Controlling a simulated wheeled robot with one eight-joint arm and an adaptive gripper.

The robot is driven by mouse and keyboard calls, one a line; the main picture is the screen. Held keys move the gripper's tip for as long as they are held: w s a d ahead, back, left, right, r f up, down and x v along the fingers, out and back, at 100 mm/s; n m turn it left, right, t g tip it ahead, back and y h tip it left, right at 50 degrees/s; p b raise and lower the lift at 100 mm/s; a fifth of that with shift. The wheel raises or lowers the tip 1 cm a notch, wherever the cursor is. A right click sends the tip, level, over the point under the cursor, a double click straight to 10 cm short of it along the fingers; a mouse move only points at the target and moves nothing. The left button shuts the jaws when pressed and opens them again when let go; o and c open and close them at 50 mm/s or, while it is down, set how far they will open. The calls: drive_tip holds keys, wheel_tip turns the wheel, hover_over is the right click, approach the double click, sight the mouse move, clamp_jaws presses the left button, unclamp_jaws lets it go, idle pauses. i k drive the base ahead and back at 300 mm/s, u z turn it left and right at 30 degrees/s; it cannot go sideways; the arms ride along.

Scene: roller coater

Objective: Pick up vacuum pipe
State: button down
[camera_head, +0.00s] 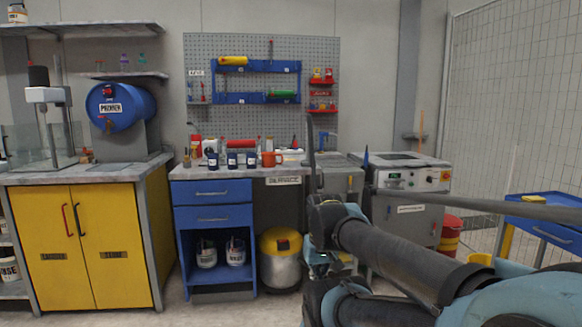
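A long thin grey bar (480,206) crosses the right side, from near the grey machine to the picture's right edge. It may be the vacuum pipe, but I cannot tell for sure. A dark, slim upright piece (311,150) rises above my arm's front joint, in front of the worktable; I cannot tell whether it is a pipe or part of my arm. My arm reaches in from the lower right. My gripper cannot be made out clearly among the dark links near the middle, so its fingers and any hold are unclear.
A worktable (182,174) with a blue drawer unit (213,196) holds cans and rollers. A yellow-lidded metal bin (281,272) stands below. A yellow cabinet (70,240) is left, a grey control machine (407,215) and blue cart (548,232) right. Floor is clear at front left.

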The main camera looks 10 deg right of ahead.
sight(307, 156)
drive_tip(key=z, duration=0.6)
drive_tip(key=i, duration=1.75)
drive_tip(key=u, duration=0.6)
